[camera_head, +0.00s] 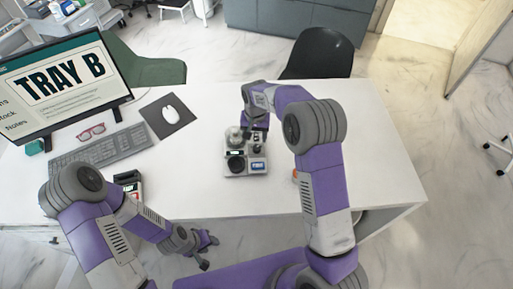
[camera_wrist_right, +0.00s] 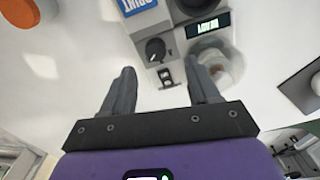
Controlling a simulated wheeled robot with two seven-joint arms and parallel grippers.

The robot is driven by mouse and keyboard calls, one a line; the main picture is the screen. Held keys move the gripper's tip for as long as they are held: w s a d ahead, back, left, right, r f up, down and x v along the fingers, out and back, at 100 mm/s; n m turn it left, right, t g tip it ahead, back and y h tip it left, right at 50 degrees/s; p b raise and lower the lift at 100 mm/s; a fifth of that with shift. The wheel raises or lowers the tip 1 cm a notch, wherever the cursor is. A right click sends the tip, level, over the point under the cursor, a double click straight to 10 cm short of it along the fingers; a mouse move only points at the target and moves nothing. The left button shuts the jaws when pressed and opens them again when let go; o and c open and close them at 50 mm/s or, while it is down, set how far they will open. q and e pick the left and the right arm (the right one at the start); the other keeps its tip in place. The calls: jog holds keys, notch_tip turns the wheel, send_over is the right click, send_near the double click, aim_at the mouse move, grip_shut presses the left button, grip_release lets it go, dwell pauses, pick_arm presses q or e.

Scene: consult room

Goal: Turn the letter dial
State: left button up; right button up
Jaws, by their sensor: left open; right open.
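A grey label device (camera_head: 246,172) stands on the white desk, with a large round black dial (camera_head: 236,163) and a blue button. In the right wrist view the device shows a small black knob (camera_wrist_right: 155,50) with a pale pointer mark, a lit "READY" display (camera_wrist_right: 203,26), a blue "PRINT" button (camera_wrist_right: 136,4) and part of the large black dial (camera_wrist_right: 199,5). I cannot tell which is the letter dial. My right gripper (camera_wrist_right: 163,80) is open and empty at the device's far edge, fingers short of the small knob. My left gripper (camera_head: 207,252) is open and empty, off the desk's front edge.
A monitor (camera_head: 66,84) reads "TRAY B". A keyboard (camera_head: 100,149), red glasses (camera_head: 91,131) and a mouse (camera_head: 171,112) lie left. The desk's right part (camera_head: 385,170) is clear.

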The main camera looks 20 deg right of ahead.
aim_at(257, 147)
jog(key=shift+w+d, duration=0.1)
jog(key=shift+d, duration=0.15)
jog(key=shift+d+f, duration=0.1)
jog(key=shift+f, duration=0.1)
notch_tip(257, 147, down, 7)
jog(key=shift+r+b, duration=0.2)
jog(key=shift+b, duration=0.45)
jog(key=c, duration=1)
jog(key=shift+c, duration=0.2)
